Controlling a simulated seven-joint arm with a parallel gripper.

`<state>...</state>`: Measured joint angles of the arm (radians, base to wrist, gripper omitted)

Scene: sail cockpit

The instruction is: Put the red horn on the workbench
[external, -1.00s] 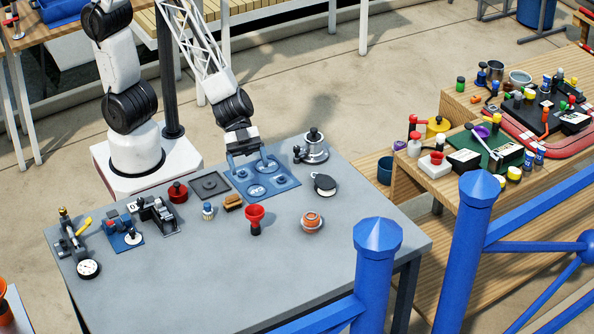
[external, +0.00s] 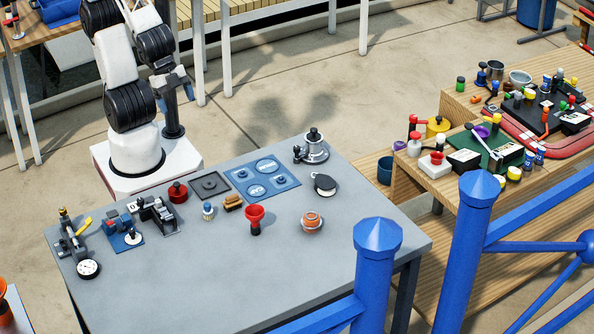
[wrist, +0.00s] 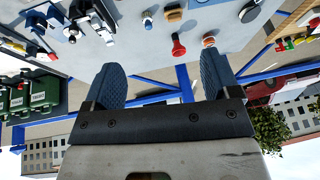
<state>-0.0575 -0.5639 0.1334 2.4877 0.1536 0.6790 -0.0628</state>
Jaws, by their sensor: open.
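The red horn (external: 254,214) stands upright on the grey-topped workbench (external: 190,275), its flared red mouth up and its dark end down. It also shows in the wrist view (wrist: 178,45), beyond and between my fingertips, apart from them. My gripper (wrist: 160,78) is open with nothing between its two blue-grey fingers.
A blue plate with round discs (external: 262,180) and a silver pot (external: 314,147) are behind the horn. An orange-and-white round item (external: 311,222) is at its right, a wooden brush (external: 233,202) at its left. The bench front is clear. Blue railings (external: 372,270) stand in front.

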